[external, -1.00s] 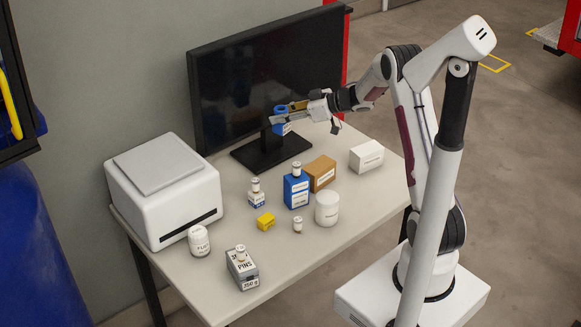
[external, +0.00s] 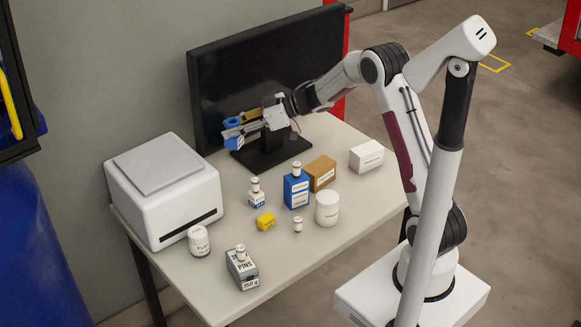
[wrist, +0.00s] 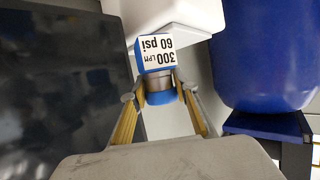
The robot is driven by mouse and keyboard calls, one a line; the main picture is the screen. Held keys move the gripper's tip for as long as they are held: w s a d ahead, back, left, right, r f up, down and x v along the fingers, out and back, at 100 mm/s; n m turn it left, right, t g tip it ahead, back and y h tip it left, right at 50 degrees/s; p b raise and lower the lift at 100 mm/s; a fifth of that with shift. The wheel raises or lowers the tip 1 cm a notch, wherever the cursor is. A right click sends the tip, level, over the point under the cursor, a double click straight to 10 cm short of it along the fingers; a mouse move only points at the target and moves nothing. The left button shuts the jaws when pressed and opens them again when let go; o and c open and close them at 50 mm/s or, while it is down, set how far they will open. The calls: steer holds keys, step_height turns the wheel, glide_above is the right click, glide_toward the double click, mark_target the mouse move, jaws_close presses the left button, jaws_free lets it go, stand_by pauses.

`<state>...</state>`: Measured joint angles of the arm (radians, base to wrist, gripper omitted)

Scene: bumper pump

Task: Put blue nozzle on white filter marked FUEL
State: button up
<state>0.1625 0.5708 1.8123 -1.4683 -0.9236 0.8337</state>
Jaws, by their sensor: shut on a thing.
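My gripper (external: 241,130) is shut on the blue nozzle (external: 231,122), in the air in front of the monitor's left part. In the wrist view the nozzle (wrist: 154,56) sits between my gripper's yellow-padded fingers (wrist: 160,95). It has a metal band and a white label reading "300 LPM 60 psi". A white cylinder with dark lettering, which looks like the FUEL filter (external: 199,241), stands upright at the table's left front, beside the white printer-like box. Its lettering is only partly readable. The nozzle is well above and behind it, apart from it.
The white printer-like box (external: 165,190) stands at the left and the black monitor (external: 250,80) behind.

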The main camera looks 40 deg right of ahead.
steer(key=s+a+n+g+y, duration=0.15)
steer(key=s+a, duration=0.25)
steer(key=a, duration=0.7)
steer(key=s+a+n+g+y, duration=0.15)
steer(key=s+a, duration=0.35)
steer(key=a, duration=0.5)
steer(key=h, duration=0.1)
glide_above(195, 231)
step_height(195, 231, down, 4)
steer(key=shift+s+f+n+g, duration=0.1)
steer(key=shift+f+n+g, duration=0.2)
steer(key=shift+f+g, duration=0.15)
steer(key=shift+f, duration=0.1)
step_height(195, 231, down, 6)
steer(key=shift+f, duration=0.1)
steer(key=shift+f, duration=1.8)
steer(key=shift+f, duration=0.2)
